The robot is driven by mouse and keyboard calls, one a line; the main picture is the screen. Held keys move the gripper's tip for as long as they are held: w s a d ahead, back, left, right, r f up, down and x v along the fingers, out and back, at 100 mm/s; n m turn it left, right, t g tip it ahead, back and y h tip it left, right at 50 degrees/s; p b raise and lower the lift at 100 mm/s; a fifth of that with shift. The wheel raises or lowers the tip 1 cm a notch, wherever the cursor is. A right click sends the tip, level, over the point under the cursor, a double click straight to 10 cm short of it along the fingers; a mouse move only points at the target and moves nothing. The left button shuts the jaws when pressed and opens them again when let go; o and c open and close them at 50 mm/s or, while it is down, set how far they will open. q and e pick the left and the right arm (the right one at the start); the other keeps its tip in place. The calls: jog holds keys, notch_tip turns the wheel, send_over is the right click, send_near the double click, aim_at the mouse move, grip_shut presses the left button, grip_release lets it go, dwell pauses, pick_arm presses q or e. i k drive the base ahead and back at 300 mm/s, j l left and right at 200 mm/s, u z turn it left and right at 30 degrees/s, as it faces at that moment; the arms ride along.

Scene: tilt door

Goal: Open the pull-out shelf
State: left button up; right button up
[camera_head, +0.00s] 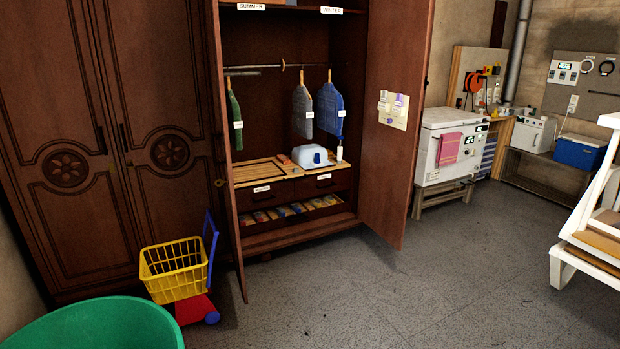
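An open wardrobe stands at the centre left in the head view. Its left door (228,180) and right door (393,160) both stand open. Inside, a wooden slatted shelf (258,172) lies above two labelled drawers (318,184), which look shut. A light blue and white container (312,156) sits on the right of this level. Below the drawers, a low compartment (297,214) holds a row of small colourful items. I cannot tell for certain which level is the pull-out shelf. Neither of my grippers shows.
A yellow toy cart (174,270) and a green tub (95,325) stand on the floor in front, at the left. A white wooden frame (590,215) stands at the right. The grey floor (390,290) before the wardrobe is mostly clear.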

aim_at(247, 173)
jog(key=i, duration=2.05)
